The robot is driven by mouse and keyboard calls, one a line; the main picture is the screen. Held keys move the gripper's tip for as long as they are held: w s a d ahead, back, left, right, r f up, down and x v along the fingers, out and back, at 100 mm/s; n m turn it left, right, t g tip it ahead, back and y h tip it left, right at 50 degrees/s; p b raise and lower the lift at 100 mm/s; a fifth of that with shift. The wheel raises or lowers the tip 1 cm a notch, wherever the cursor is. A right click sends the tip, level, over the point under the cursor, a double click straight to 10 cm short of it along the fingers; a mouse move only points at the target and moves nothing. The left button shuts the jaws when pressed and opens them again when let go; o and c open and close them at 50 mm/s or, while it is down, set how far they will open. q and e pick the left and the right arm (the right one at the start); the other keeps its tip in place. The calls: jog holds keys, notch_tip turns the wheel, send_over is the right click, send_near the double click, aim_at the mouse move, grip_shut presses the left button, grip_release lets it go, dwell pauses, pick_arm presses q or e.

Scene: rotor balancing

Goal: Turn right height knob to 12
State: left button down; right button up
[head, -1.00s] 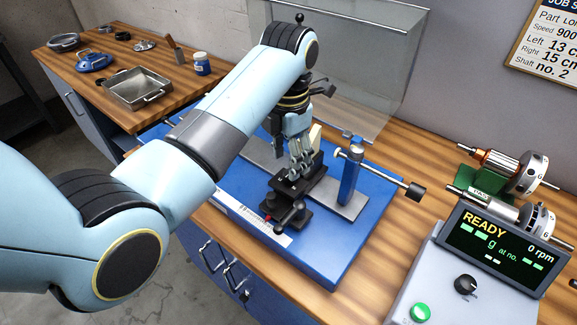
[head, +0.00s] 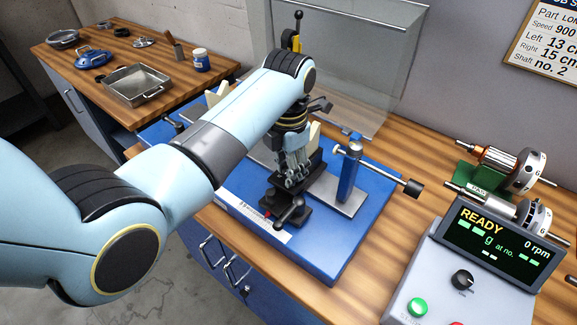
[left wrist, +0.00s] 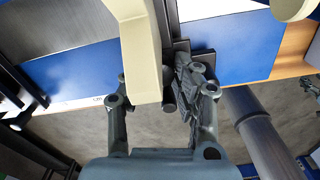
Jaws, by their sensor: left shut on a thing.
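My left gripper (head: 293,172) is at the right support of the blue balancing machine (head: 318,250), just behind its black base block (head: 285,208). In the left wrist view my left gripper (left wrist: 160,95) has its fingers on both sides of a small dark knob (left wrist: 168,101), below a cream block. It is shut on this knob, which I take to be the right height knob. The fingers hide the knob in the head view. Its setting cannot be read. My right gripper is not in view.
A blue post (head: 349,172) with a black-ended rod stands to the right of the gripper. A clear shield (head: 345,60) rises behind. A rotor (head: 500,165) rests on a green stand beside the control box (head: 465,275), whose screen reads READY.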

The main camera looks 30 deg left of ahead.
pick_arm(q)
jog(key=shift+m, duration=1.5)
jog(key=c, duration=1)
grip_release()
notch_tip(320, 180, up, 12)
